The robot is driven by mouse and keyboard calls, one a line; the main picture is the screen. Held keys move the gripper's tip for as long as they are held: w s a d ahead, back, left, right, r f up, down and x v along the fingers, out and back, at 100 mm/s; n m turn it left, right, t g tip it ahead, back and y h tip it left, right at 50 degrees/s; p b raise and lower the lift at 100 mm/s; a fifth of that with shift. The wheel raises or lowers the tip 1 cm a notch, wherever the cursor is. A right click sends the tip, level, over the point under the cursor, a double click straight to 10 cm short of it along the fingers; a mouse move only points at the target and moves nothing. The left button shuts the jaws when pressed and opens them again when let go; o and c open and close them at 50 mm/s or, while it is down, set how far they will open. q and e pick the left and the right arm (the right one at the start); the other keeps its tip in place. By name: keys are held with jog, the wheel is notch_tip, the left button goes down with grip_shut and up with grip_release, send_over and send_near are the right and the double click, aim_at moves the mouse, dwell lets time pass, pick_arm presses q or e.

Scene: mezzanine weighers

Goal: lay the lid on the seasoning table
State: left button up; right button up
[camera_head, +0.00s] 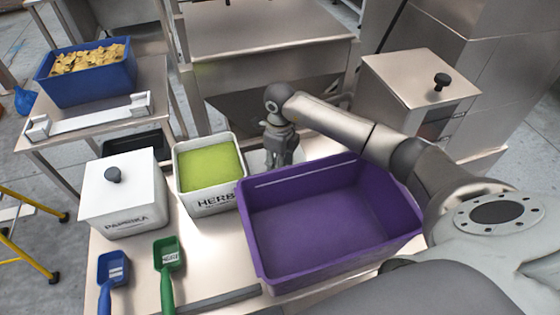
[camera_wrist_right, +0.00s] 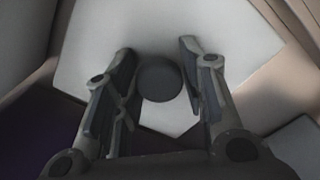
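The white lid (camera_wrist_right: 110,40) with its round dark knob (camera_wrist_right: 159,80) fills the middle of the right wrist view. In the head view a small part of the lid (camera_head: 258,160) shows behind my right gripper (camera_head: 280,160), between the herb bin and the purple crate, and seems to lie on the seasoning table (camera_head: 215,240). My right gripper points down. In the right wrist view its fingers (camera_wrist_right: 157,52) are open on either side of the knob, with a gap to each. The open white herb bin (camera_head: 207,201) holds green herbs. My left gripper is not in view.
An empty purple crate (camera_head: 330,225) stands right of the herb bin. A lidded white paprika bin (camera_head: 125,218) stands left. Blue (camera_head: 112,268) and green (camera_head: 168,262) scoops lie in front. A blue crate of chips (camera_head: 90,85) stands on another table. A steel box with a knobbed lid (camera_head: 420,75) stands at the right.

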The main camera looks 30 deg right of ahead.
jog(key=shift+o, duration=0.9)
jog(key=shift+r, duration=0.15)
jog(key=shift+w+r, duration=0.1)
jog(key=shift+r, duration=0.15)
notch_tip(320, 180, up, 12)
jog(key=b, duration=0.2)
jog(key=shift+f, duration=0.2)
